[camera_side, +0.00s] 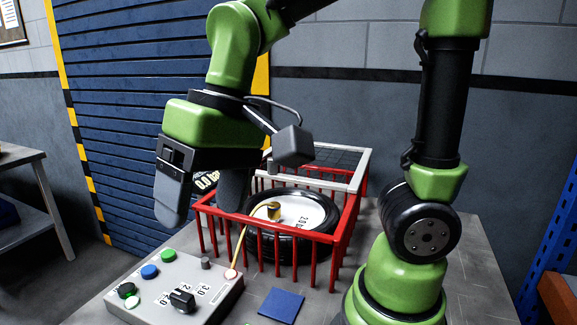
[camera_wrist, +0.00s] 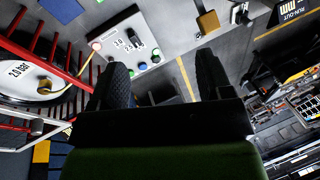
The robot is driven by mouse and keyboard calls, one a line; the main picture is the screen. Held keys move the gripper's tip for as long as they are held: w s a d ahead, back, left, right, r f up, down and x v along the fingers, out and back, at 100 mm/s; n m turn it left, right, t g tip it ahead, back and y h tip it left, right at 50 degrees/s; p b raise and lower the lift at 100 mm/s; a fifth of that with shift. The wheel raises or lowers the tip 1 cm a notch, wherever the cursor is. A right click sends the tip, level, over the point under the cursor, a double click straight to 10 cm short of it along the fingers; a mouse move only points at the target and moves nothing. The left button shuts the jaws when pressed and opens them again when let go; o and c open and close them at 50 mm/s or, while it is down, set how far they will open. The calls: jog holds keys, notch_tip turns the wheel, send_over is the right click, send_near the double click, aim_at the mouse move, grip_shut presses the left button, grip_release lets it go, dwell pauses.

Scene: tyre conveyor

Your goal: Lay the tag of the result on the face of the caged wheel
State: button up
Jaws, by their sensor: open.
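The caged wheel (camera_side: 258,241) is a black tyre with a white face (camera_side: 307,208) reading "2.0 bar", lying inside a red cage (camera_side: 281,233). The wheel face also shows at the left of the wrist view (camera_wrist: 20,78). A brass fitting (camera_side: 274,210) with a pale hose stands on the face. My gripper (camera_side: 203,205) is open, its two dark fingers apart, in front of and left of the cage, above the control box. In the wrist view nothing shows between the fingers (camera_wrist: 170,85). I cannot make out a loose tag for certain.
A grey control box (camera_side: 174,285) with a knob, coloured buttons and "2.0" and "3.0" marks sits at front left; the hose runs from it. The table's right side is bare.

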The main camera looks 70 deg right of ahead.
jog(key=s+d+r+m+t, duration=0.1)
jog(key=s+d+r+t, duration=0.2)
jog(key=s+d+t, duration=0.1)
jog(key=shift+s+d+t+h, duration=0.35)
jog(key=shift+s+d, duration=0.55)
jog(key=shift+d, duration=0.3)
jog(key=shift+o, duration=0.5)
jog(key=shift+s+d+f+m+t, duration=0.1)
jog(key=shift+s+d+m+t, duration=0.2)
jog(key=shift+s, duration=0.15)
